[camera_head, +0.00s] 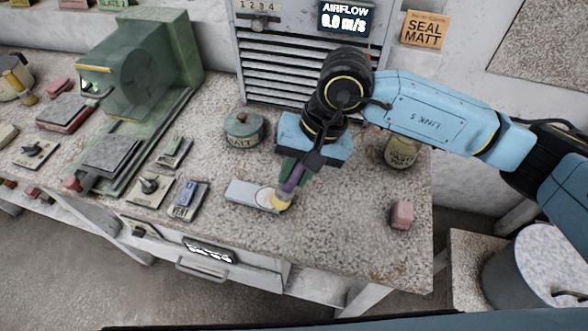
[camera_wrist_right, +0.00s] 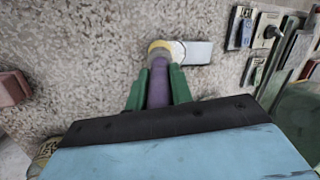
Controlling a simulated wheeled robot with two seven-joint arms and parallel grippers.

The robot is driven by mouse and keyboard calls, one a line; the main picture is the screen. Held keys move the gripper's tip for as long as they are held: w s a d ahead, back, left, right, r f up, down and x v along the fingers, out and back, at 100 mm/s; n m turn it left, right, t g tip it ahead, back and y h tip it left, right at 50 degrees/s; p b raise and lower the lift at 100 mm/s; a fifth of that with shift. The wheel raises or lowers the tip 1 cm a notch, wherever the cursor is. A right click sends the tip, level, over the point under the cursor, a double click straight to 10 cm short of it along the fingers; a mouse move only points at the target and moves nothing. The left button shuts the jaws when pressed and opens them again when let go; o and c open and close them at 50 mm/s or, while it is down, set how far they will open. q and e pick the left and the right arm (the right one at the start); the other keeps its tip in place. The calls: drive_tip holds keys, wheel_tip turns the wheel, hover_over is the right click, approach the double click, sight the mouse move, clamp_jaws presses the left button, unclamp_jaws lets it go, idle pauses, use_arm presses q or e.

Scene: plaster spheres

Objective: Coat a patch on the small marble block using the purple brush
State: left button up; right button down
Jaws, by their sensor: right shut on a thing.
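The small marble block (camera_head: 243,192) is a pale grey flat slab lying near the front edge of the speckled worktop. A lighter round patch shows on its right part. The purple brush (camera_head: 293,182) is held tilted, its pale yellowish tip down at the block's right end. My right gripper (camera_head: 291,170) is shut on the brush handle. In the right wrist view the brush (camera_wrist_right: 158,88) sits between green fingers, its tip over the near end of the block (camera_wrist_right: 198,52). Whether the bristles touch the block I cannot tell. My left gripper is not in view.
A lidded green pot (camera_head: 244,129) stands behind the block, and a jar (camera_head: 400,152) stands partly behind my arm. A pink block (camera_head: 402,214) lies to the right. A vent switch (camera_head: 187,200) lies left of the block. A green machine (camera_head: 145,75) fills the back left.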

drive_tip(key=shift+w+a+f+b, duration=0.1)
drive_tip(key=shift+w+a+b, duration=0.05)
drive_tip(key=shift+a+b, duration=0.4)
drive_tip(key=shift+w+a+b, duration=0.25)
drive_tip(key=shift+a+b, duration=0.3)
drive_tip(key=shift+b, duration=0.15)
drive_tip(key=shift+a, duration=0.15)
drive_tip(key=shift+r, duration=0.2)
drive_tip(key=shift+r, duration=0.1)
drive_tip(key=shift+s+d+r, duration=0.2)
drive_tip(key=shift+d+r, duration=0.4)
drive_tip(key=shift+d, duration=0.05)
